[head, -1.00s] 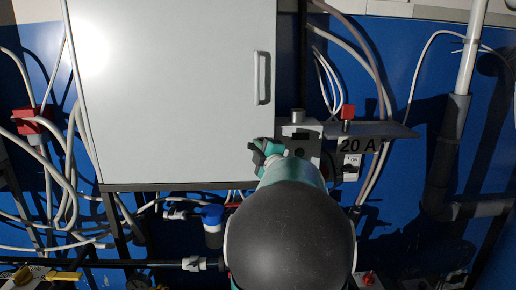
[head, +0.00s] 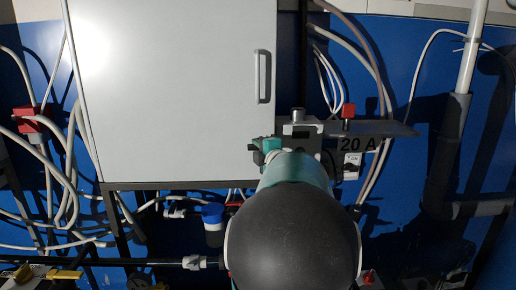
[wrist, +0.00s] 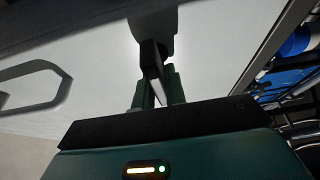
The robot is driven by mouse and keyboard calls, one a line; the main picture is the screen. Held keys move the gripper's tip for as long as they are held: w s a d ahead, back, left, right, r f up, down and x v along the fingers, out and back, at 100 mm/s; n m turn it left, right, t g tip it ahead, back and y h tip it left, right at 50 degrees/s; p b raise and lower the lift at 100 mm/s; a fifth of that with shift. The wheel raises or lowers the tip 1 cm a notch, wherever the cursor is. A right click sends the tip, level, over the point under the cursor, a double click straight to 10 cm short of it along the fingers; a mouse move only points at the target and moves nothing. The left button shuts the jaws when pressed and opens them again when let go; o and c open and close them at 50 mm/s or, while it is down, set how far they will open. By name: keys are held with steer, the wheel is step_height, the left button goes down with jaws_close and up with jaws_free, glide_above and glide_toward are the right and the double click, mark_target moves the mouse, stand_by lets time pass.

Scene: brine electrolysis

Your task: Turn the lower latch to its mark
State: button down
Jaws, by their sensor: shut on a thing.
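The lower latch (wrist: 150,58) is a dark, narrow piece on the pale grey cabinet door, seen at the top middle of the wrist view. My gripper (wrist: 159,88) has its two teal fingers shut on the latch's near end. In the head view my gripper (head: 264,146) is at the cabinet's lower right edge, below the door handle. There my wrist and arm hide the latch, and I cannot make out its mark in either view.
The grey cabinet (head: 175,100) has a bar handle (head: 262,77) on its right side. A grey shelf (head: 375,129) with a red-topped part (head: 348,110) sticks out just right of my gripper, above a "20 A" label. Loose cables hang at both sides.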

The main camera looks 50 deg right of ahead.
steer(key=c, duration=1.4)
jaws_free()
steer(key=shift+c, duration=0.2)
steer(key=v, duration=1.3)
steer(key=shift+s+a, duration=0.25)
steer(key=shift+s, duration=0.1)
